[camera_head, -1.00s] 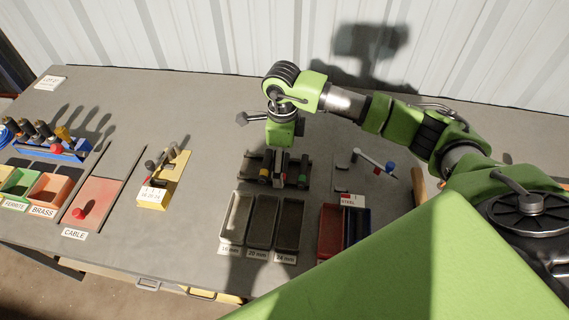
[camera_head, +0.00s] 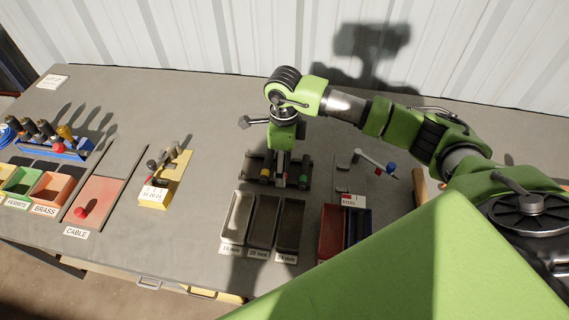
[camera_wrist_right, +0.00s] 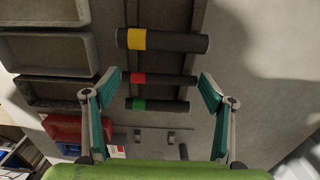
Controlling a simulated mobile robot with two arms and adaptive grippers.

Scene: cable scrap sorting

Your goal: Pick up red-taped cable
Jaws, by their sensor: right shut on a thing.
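The red-taped cable (camera_wrist_right: 160,79) is a short dark cylinder with a red band, lying across a dark rack in the right wrist view. It lies between a thicker yellow-taped cable (camera_wrist_right: 178,41) and a green-taped cable (camera_wrist_right: 157,104). My right gripper (camera_wrist_right: 160,83) is shut on the red-taped cable, with one finger at each end. In the head view my right gripper (camera_head: 279,180) points down over the rack, hiding most of the red-taped cable. The yellow-taped and green-taped cables show on either side of it. My left gripper is not in view.
Three grey trays (camera_head: 263,222) with size labels stand in front of the rack. A red bin (camera_head: 331,232) is right of them. The pink CABLE area (camera_head: 97,200) is at the left. A yellow block fixture (camera_head: 158,190) stands between.

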